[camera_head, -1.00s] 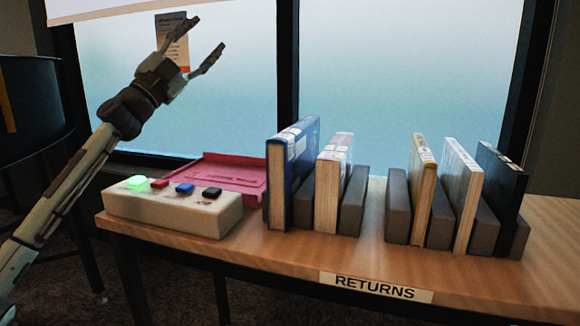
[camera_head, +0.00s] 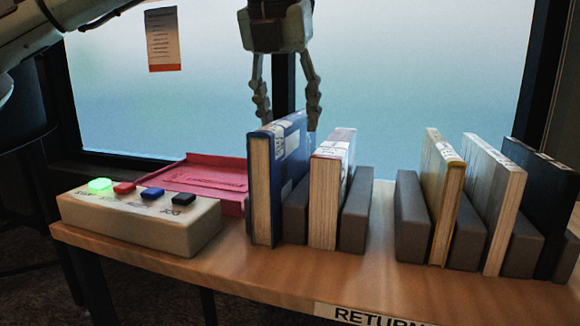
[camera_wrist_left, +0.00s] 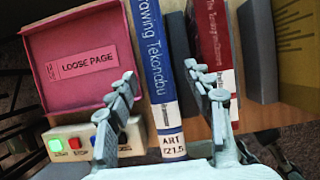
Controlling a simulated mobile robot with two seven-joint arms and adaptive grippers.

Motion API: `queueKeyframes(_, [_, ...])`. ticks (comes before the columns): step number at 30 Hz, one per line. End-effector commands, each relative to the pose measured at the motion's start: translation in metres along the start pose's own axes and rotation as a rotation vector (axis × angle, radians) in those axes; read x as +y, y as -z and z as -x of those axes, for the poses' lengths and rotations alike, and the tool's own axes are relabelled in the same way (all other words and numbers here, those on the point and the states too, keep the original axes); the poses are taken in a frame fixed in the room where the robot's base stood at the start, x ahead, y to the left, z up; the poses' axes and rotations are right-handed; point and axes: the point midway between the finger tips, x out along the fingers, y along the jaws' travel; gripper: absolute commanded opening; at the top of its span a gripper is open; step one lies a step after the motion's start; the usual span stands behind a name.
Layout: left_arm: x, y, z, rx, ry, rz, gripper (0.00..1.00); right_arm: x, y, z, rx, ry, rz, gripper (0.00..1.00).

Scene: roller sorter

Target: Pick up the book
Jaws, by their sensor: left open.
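Several books stand upright on the table. The blue book (camera_head: 294,140) stands at the left of the row; its blue spine shows in the left wrist view (camera_wrist_left: 155,55). A book with a red spine (camera_wrist_left: 213,25) stands to its right; the head view shows its pale page edge (camera_head: 324,200). My left gripper (camera_head: 287,112) points down, open and empty, over the blue book's far side. In the left wrist view its fingers (camera_wrist_left: 160,75) lie either side of the blue spine, the right finger overlapping the gap before the red book. Contact cannot be told. My right gripper is out of view.
Grey dividers (camera_head: 356,208) stand between the books. Yellow (camera_head: 440,195), white (camera_head: 500,200) and dark (camera_head: 545,190) books stand further right. A pink tray (camera_head: 205,172) and a button box (camera_head: 140,225) with a lit green button lie left of the blue book.

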Motion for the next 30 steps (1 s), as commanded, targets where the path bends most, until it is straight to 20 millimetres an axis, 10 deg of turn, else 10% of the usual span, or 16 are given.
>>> queueKeyframes(21, [0.001,-0.001,-0.060,-0.001,0.004,-0.002,0.52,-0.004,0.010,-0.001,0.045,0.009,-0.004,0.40])
queueKeyframes(30, [0.002,-0.001,-0.059,-0.001,0.004,-0.002,0.14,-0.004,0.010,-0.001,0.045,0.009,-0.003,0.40])
